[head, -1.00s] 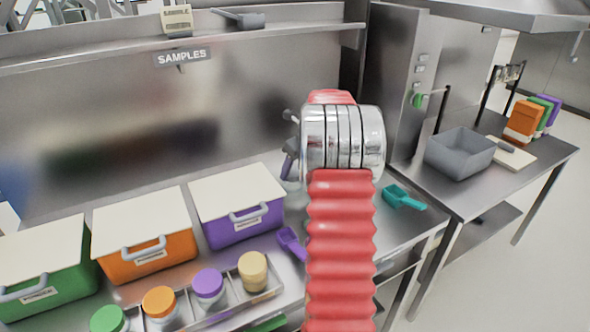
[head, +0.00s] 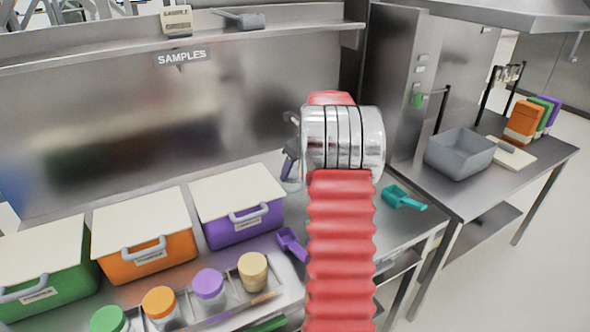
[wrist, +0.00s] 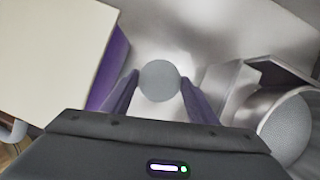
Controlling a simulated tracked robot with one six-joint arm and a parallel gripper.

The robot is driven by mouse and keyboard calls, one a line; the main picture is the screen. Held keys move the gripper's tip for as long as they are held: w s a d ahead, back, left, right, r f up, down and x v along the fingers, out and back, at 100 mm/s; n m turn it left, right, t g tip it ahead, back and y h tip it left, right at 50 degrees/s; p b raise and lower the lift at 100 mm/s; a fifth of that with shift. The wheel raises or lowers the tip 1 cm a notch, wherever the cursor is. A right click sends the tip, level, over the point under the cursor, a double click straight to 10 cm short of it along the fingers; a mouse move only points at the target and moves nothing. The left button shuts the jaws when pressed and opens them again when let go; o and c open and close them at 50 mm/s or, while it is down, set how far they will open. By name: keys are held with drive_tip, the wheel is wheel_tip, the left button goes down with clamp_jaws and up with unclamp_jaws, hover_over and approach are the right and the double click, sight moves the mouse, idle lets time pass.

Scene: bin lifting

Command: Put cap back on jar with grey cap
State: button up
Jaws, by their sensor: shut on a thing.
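A round grey cap (wrist: 160,82) shows from above in the wrist view, between the two purple fingers of my gripper (wrist: 159,88). The fingers are shut on it, one at each side. In the head view most of my gripper is hidden behind my red and chrome arm; a dark purple finger (head: 289,163) shows at the arm's left. Something clear like a jar (head: 290,184) shows just below that finger, mostly hidden. I cannot tell whether the cap sits on the jar.
A purple bin (head: 240,218) with a white lid stands close at the left. Orange and green bins stand farther left. A rack (head: 225,314) in front holds several jars with coloured caps. A purple scoop (head: 291,243) and a teal scoop (head: 401,198) lie on the steel counter.

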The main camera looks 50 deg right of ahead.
drive_tip(key=shift+f, duration=0.65)
idle(1.2)
drive_tip(key=o, duration=1.1)
drive_tip(key=shift+o, duration=0.5)
drive_tip(key=o, duration=0.5)
drive_tip(key=shift+c, duration=0.2)
drive_tip(key=shift+r, duration=0.1)
drive_tip(key=shift+r, duration=3.4)
drive_tip(key=shift+c, duration=0.6)
